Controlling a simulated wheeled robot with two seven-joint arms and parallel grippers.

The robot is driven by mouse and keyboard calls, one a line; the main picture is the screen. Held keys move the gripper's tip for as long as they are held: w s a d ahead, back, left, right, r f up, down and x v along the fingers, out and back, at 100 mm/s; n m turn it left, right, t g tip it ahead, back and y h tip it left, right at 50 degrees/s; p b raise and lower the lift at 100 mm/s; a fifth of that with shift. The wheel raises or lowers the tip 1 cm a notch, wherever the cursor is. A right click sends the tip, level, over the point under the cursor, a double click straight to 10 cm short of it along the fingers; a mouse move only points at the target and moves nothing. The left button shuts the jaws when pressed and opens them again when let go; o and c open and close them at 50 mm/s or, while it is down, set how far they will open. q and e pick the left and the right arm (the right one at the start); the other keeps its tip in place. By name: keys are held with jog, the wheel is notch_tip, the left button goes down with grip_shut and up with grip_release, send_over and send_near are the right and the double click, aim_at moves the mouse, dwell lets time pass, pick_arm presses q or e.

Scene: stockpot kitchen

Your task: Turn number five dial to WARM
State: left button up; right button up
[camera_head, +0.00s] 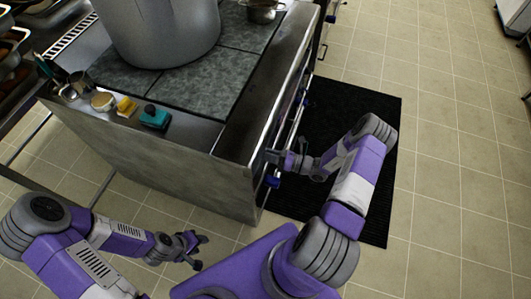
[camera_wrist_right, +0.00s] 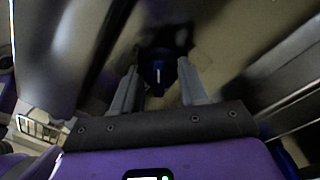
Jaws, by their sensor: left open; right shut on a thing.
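The stove front (camera_head: 285,95) carries a row of blue dials; one blue dial (camera_head: 272,181) shows near its lower corner. My right gripper (camera_head: 274,157) is at the stove front, just above that corner dial in the picture. In the right wrist view, a dark blue dial (camera_wrist_right: 158,76) with a white pointer line sits between the two grey fingers, and the gripper is shut on it. The dial's number and WARM label cannot be read. My left gripper (camera_head: 192,245) is open and empty, low in front of the stove's side panel.
A large steel stockpot (camera_head: 160,30) stands on the grey stove top, with a smaller pot (camera_head: 262,10) farther back. A teal sponge-like block (camera_head: 155,117) and small items sit along the near edge. A black mat (camera_head: 365,210) lies on the tiled floor.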

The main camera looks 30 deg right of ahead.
dwell(0.4)
jog(key=o, duration=1.1)
jog(key=shift+c, duration=0.2)
jog(key=v, duration=0.7)
jog(key=shift+s+d+p, duration=0.2)
jog(key=shift+s+p, duration=0.05)
jog(key=shift+p, duration=0.1)
jog(key=shift+s+f, duration=0.1)
jog(key=shift+f, duration=0.05)
